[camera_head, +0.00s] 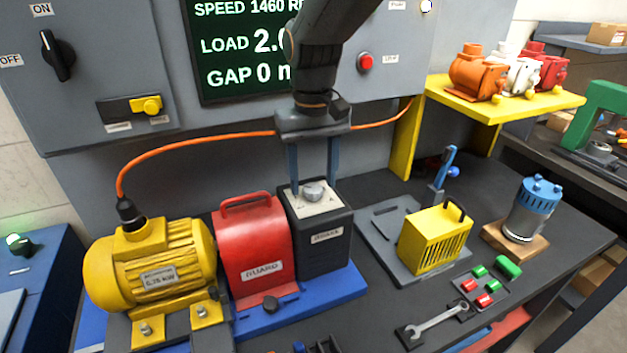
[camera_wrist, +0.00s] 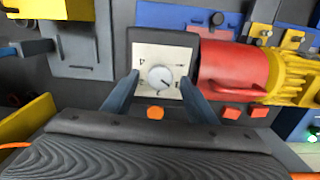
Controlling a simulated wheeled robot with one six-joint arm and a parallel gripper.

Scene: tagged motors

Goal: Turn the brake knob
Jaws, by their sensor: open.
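The brake box (camera_head: 322,236) is black with a pale dial plate on its top, which also shows in the wrist view (camera_wrist: 145,52). The round grey brake knob (camera_head: 313,191) sits in the middle of that plate. In the wrist view the knob (camera_wrist: 160,79) has a dark pointer line towards the lower right, with small marks around it. My gripper (camera_head: 312,184) points down over the box with two blue-grey fingers apart. In the wrist view the fingertips stand left and right of the knob, with gaps showing. I cannot tell their exact height.
The red guard (camera_head: 251,245) and yellow motor (camera_head: 150,265) stand left of the box. A grey control panel (camera_head: 100,75) rises behind. A yellow cage (camera_head: 433,242), a blue-topped motor (camera_head: 532,208) and a wrench (camera_head: 436,318) lie to the right. An orange cable (camera_head: 190,142) runs behind.

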